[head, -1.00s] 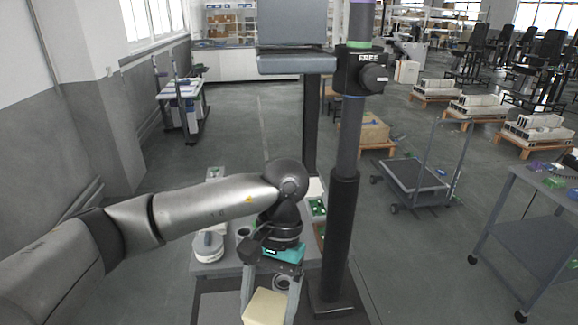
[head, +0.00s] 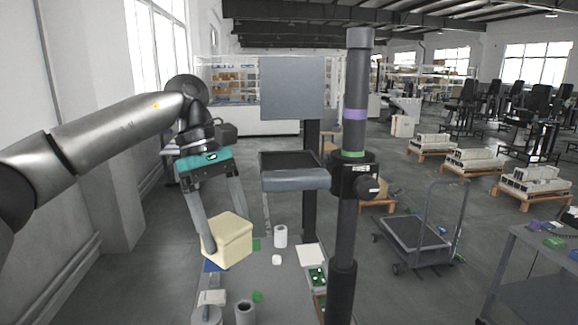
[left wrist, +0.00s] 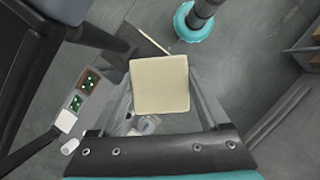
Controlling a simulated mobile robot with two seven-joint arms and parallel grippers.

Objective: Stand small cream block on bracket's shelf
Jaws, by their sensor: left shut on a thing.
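The cream block (head: 228,241) is held between the fingers of my left gripper (head: 225,225), which is shut on it. It hangs a little tilted, above the table and to the left of the bracket. The block also fills the middle of the left wrist view (left wrist: 160,84), between the fingers. The bracket's shelf (head: 295,180) is a dark grey tray-like ledge, with an upright back plate (head: 292,88) above and behind it. The shelf's visible top is bare. The block is apart from the shelf and lower than it in the head view. My right gripper is not in view.
A dark column (head: 352,190) with a clamp and knob (head: 366,187) stands right of the shelf. The grey table (head: 275,285) below holds a white cylinder (head: 281,236), green pieces and a white square (head: 311,255). A cart (head: 412,240) stands to the right.

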